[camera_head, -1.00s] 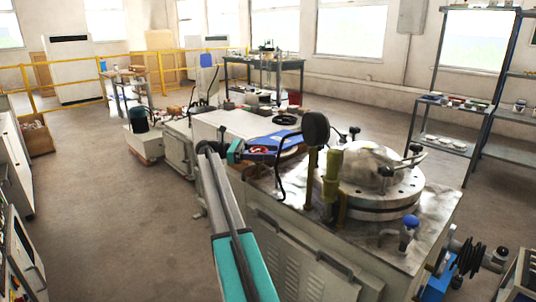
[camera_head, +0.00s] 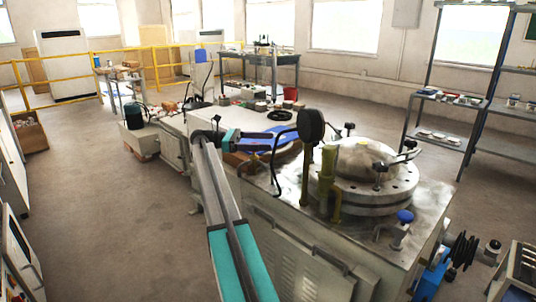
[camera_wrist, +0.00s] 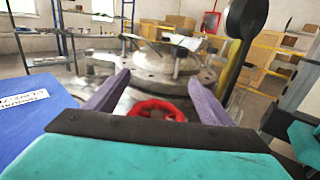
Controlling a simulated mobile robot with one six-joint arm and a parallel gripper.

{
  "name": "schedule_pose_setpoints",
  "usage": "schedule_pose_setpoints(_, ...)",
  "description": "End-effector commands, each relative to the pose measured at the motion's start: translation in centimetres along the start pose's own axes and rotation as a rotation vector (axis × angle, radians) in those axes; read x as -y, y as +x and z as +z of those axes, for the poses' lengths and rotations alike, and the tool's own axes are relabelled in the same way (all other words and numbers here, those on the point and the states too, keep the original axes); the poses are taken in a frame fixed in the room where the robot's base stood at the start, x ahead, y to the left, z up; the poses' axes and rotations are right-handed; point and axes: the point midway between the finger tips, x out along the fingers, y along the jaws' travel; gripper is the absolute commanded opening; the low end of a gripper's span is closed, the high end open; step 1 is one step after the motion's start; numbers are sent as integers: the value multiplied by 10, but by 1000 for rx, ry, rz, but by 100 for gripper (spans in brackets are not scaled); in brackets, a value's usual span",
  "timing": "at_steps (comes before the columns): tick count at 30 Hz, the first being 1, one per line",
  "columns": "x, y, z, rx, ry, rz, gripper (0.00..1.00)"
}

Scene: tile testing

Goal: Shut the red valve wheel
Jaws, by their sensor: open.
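The red valve wheel (camera_wrist: 157,106) shows in the wrist view, low and central, between the purple fingers and just beyond the gripper's dark front edge; its near part is hidden. My gripper (camera_wrist: 158,77) is open, with one finger on each side of the wheel in the picture. I cannot tell whether either finger touches it. In the head view my gripper (camera_head: 268,137) points right over the left end of the valve machine, near a blue panel (camera_head: 262,143). I cannot make out the red wheel there.
A round flanged lid (camera_head: 365,177) stands on the metal bench top. A black round gauge (camera_head: 311,126) rises on a post close to my gripper. In the wrist view a blue labelled panel (camera_wrist: 38,118) is close on the left. Open floor lies left of the bench.

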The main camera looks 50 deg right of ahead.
Motion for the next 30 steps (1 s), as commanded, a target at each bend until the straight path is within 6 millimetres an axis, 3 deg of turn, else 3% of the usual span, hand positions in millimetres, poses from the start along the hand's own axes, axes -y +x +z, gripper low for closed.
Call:
schedule_pose_setpoints(1,0,0,9,0,1,0,75)
schedule_pose_setpoints(13,29,6,4,-1,1,2,75)
schedule_pose_setpoints(30,42,8,5,0,0,2,75)
